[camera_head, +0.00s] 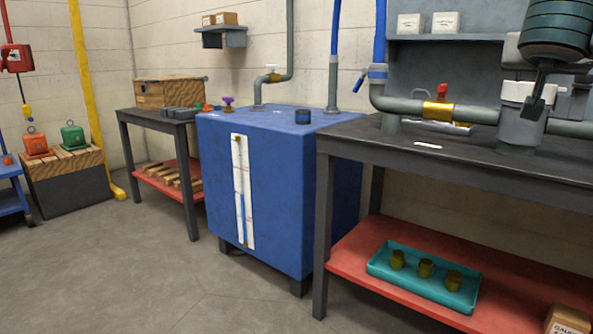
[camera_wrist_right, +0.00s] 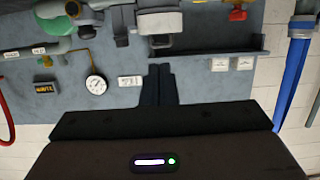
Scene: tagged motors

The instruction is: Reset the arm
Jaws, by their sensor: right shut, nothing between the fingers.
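My right gripper (camera_head: 535,108) hangs at the upper right of the head view, in front of the grey pipework above the dark bench. It points downward. In the right wrist view its two dark fingers (camera_wrist_right: 158,88) lie together, shut and empty, against the grey back panel. My left gripper is not in view.
The dark bench (camera_head: 455,160) carries a grey pipe with a brass fitting (camera_head: 437,111). A blue tank (camera_head: 280,190) stands beside it. A teal tray (camera_head: 395,279) with brass parts is on the red lower shelf. A gauge (camera_wrist_right: 96,84) shows near the fingers. The floor (camera_head: 140,270) is clear.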

